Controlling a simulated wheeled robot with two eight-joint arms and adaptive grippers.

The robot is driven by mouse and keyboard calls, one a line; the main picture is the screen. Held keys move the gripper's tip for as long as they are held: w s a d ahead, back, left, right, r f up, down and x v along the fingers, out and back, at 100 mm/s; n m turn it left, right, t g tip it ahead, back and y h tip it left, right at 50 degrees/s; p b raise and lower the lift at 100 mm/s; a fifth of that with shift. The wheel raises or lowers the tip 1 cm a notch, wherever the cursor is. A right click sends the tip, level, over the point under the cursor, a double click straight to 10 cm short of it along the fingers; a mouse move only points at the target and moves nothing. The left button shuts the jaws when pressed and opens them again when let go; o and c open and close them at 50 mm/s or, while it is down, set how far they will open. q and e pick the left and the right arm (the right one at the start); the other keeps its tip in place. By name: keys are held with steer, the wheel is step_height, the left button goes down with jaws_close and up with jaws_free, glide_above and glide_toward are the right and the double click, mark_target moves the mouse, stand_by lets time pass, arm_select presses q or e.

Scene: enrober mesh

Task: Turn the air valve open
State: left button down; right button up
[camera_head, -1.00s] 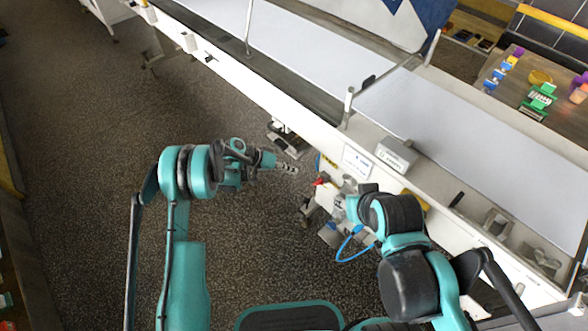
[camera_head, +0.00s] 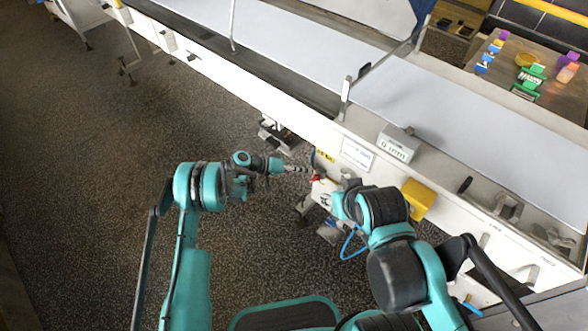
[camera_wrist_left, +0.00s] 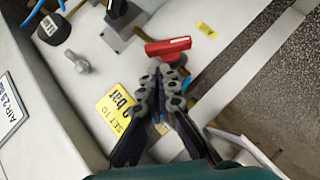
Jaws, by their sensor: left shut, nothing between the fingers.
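The air valve's red handle (camera_head: 316,178) is low on the front of the white machine, just past the tips of my left gripper (camera_head: 306,170). In the left wrist view the red handle (camera_wrist_left: 168,46) is a short bar lying roughly crosswise at a grey fitting. The left gripper (camera_wrist_left: 172,72) is shut and empty, its fingertips just below the handle in that picture; whether they touch it I cannot tell. My right wrist (camera_head: 375,206) is near the machine front, right of the valve; its fingers cannot be made out.
A yellow pressure label (camera_wrist_left: 116,110), a black knob (camera_wrist_left: 52,28) and a metal fitting (camera_wrist_left: 77,62) are near the handle. A blue hose (camera_head: 350,246) hangs under my right wrist. A yellow box (camera_head: 418,198) is on the machine front. Floor at the left is clear.

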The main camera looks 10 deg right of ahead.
arm_select(q)
steer(key=shift+s+d+f, duration=0.45)
steer(key=shift+s, duration=0.15)
arm_select(e)
steer(key=shift+f, duration=0.4)
arm_select(q)
steer(key=shift+s+d+r+m+t+y, duration=0.1)
steer(key=shift+s+r+m+t+y, duration=0.05)
steer(key=shift+m+t+y, duration=0.2)
arm_select(e)
steer(key=shift+s+r, duration=0.35)
steer(key=shift+s, duration=0.15)
arm_select(q)
steer(key=shift+y, duration=0.25)
arm_select(e)
steer(key=shift+s, duration=0.1)
